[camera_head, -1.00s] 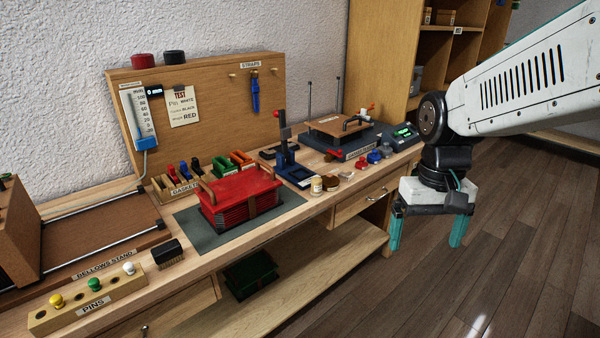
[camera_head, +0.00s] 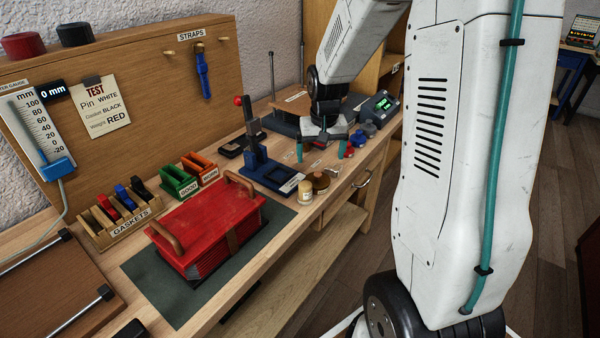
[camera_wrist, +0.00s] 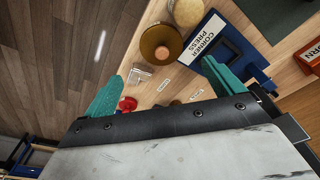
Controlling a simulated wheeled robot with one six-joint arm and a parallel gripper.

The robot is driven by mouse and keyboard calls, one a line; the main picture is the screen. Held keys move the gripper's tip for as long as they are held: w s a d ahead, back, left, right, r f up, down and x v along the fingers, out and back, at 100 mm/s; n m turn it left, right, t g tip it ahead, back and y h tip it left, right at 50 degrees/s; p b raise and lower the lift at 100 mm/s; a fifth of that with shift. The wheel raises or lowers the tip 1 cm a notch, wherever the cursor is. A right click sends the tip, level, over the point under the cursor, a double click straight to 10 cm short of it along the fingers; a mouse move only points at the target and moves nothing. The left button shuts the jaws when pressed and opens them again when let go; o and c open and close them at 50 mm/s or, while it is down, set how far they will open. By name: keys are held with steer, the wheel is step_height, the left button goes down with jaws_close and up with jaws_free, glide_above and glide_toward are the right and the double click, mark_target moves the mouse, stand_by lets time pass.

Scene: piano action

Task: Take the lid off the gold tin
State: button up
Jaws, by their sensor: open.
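The gold tin (camera_head: 318,182) stands on the bench beside a cream-coloured jar (camera_head: 305,192). My gripper (camera_head: 319,150) is open and empty over the bench, beyond the tin in the head view. In the wrist view my gripper's (camera_wrist: 165,80) teal fingers are spread, with the tin ahead of them and not between them.
A blue corner press (camera_head: 268,172) with an upright post stands close to the tin. Red and blue weights (camera_head: 358,138) are near my gripper. A red bellows (camera_head: 210,225) lies on a dark mat. The bench's front edge is close to the tin.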

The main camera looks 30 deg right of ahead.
mark_target(318, 173)
steer(key=shift+w+d+f, duration=0.1)
steer(key=shift+d+f, duration=0.1)
steer(key=shift+d, duration=0.05)
steer(key=f, duration=0.7)
steer(key=shift+w+a+f, duration=0.15)
steer(key=shift+w+a, duration=0.1)
steer(key=shift+w, duration=0.1)
steer(key=c, duration=1)
